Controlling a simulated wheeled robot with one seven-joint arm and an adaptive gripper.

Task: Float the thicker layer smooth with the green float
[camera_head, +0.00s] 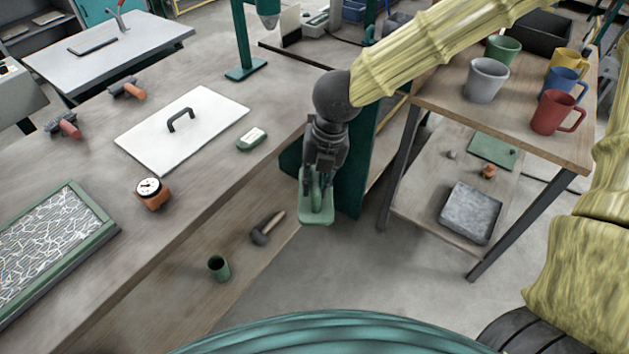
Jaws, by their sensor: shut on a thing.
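My gripper (319,168) is shut on the handle of the green float (316,209). The float hangs with its flat plate down, in the air beside the right edge of the wooden workbench (225,185). Its underside is hidden. A green-framed panel (103,233) with a pale, cracked-looking fibrous surface (38,248) lies at the bench's left end, well away from the float. It is cut off by the picture's left edge. I cannot tell from this view how thick its layer is.
On the bench are a white board (215,110) with a black handle, an orange dial gauge (152,197), a green block (252,139) and two hand tools. A hammer (262,234) and green cup (219,267) sit lower. Mugs (487,80) and a grey tray (470,213) are right.

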